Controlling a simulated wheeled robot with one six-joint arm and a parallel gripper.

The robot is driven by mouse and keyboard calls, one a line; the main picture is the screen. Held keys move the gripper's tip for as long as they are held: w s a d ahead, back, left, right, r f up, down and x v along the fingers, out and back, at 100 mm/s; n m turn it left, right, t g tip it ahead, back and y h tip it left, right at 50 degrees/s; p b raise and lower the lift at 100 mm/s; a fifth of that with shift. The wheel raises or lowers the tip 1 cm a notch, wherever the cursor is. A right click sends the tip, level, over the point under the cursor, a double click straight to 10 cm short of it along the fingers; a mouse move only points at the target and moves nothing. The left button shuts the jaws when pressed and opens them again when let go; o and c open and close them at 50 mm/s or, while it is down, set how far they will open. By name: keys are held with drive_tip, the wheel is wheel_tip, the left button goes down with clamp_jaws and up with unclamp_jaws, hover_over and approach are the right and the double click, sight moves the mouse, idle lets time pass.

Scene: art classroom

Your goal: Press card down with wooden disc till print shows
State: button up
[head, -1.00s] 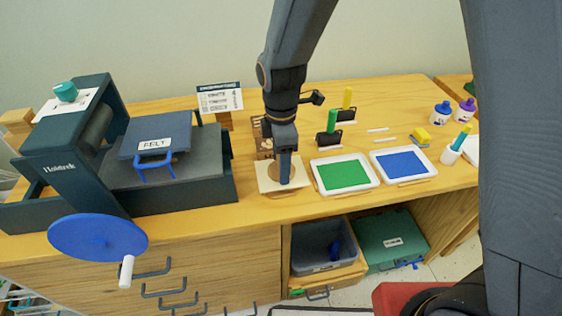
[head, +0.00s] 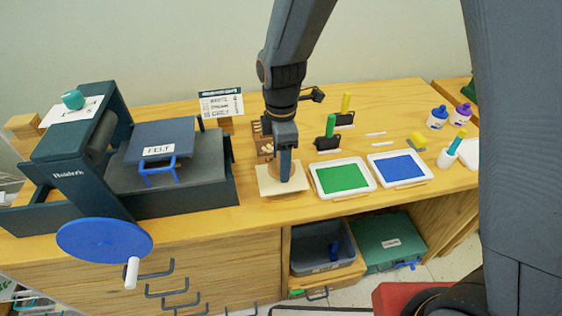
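A cream card (head: 268,188) lies near the front edge of the table, left of the green ink tray. The wooden disc (head: 273,172) shows as a tan edge over the card, mostly hidden behind my gripper (head: 285,178). My gripper points straight down over the card and the disc. Its fingertips overlap the disc in this view. I cannot tell whether the fingers are shut on the disc or only close to it, nor whether the disc touches the card. Any print on the card is hidden.
Right of the card are a green ink tray (head: 343,179) and a blue ink tray (head: 400,165). A dark press (head: 190,185) with a blue wheel (head: 104,240) fills the left. An open drawer with a grey bin (head: 322,262) juts out below. Paint bottles (head: 437,119) stand far right.

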drive_tip(key=shift+r+p, duration=1.55)
drive_tip(key=shift+r, duration=0.6)
drive_tip(key=shift+w, duration=0.1)
